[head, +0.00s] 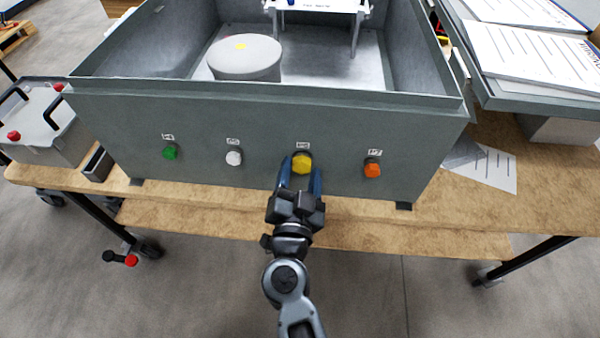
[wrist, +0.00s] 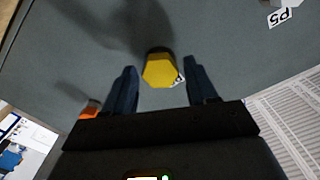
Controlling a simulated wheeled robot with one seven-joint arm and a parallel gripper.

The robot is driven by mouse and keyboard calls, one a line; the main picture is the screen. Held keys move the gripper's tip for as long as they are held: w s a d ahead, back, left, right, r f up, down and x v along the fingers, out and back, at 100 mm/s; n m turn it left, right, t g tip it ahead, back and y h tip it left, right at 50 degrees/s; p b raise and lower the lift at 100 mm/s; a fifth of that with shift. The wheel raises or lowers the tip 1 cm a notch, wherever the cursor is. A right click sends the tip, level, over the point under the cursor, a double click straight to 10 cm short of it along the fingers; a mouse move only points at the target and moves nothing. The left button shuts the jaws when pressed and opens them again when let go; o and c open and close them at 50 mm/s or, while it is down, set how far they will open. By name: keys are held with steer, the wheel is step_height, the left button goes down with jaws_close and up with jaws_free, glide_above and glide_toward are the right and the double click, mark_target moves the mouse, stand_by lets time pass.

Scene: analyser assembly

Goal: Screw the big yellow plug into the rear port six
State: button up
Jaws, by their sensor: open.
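The big yellow plug (head: 302,163) sits at a port in the grey front wall of the analyser box (head: 215,115), under a small label too small to read surely. In the wrist view the yellow plug (wrist: 160,70) shows its hexagonal end, close to the wall. My gripper (head: 300,178) is open in front of it. In the wrist view the two blue fingers (wrist: 160,78) stand apart on either side of the plug, with a gap visible on each side. How deep the plug is seated is hidden.
In the same wall are a green plug (head: 170,153), a white plug (head: 234,158) and an orange plug (head: 373,170). The wooden bench (head: 470,215) runs below. Papers (head: 530,60) lie on a grey surface at right. A grey case (head: 45,130) stands at left.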

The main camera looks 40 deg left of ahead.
steer(key=n, duration=0.5)
